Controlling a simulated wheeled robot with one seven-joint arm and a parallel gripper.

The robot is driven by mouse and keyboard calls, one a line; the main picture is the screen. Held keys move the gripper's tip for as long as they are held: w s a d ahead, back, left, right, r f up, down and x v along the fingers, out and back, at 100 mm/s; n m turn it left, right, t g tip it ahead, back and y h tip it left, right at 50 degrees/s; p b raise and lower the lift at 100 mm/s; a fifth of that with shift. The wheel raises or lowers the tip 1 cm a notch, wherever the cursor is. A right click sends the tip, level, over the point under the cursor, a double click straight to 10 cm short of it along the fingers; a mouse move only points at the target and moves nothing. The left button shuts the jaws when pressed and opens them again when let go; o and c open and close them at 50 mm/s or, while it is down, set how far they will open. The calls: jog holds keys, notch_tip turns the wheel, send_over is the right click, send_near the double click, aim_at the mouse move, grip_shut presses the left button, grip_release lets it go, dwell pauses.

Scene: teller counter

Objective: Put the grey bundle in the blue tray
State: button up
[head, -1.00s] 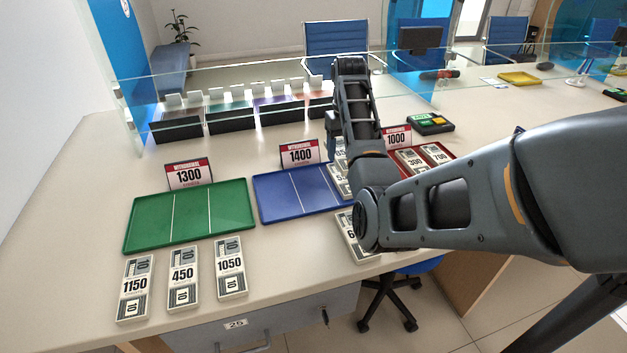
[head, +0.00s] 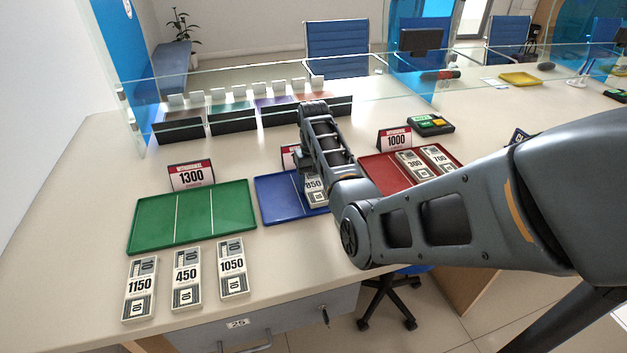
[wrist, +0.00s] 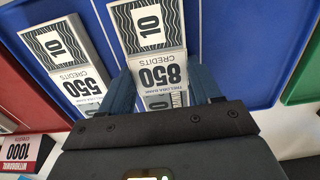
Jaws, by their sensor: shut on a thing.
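My gripper (wrist: 163,88) is shut on a grey bundle (wrist: 158,68) labelled 850. In the head view the bundle (head: 317,186) shows beside my arm, over the blue tray (head: 272,200). In the wrist view it lies over the tray's middle compartment; I cannot tell whether it touches the tray floor. A second bundle labelled 550 (wrist: 68,68) lies beside it in the blue tray's end compartment, toward the red tray. My arm hides that part of the tray in the head view. My fingers cover the held bundle's sides.
The green tray (head: 152,222) is empty, with bundles 1150 (head: 139,288), 450 (head: 187,280) and 1050 (head: 232,266) in front. The red tray (head: 378,172) holds bundles 300 (head: 415,166) and 700 (head: 440,158). Upright cards and a glass screen stand behind.

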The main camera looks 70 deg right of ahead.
aim_at(313, 184)
jog(key=shift+f, duration=0.1)
jog(key=o, duration=1.2)
notch_tip(313, 184, up, 12)
jog(key=shift+r, duration=0.15)
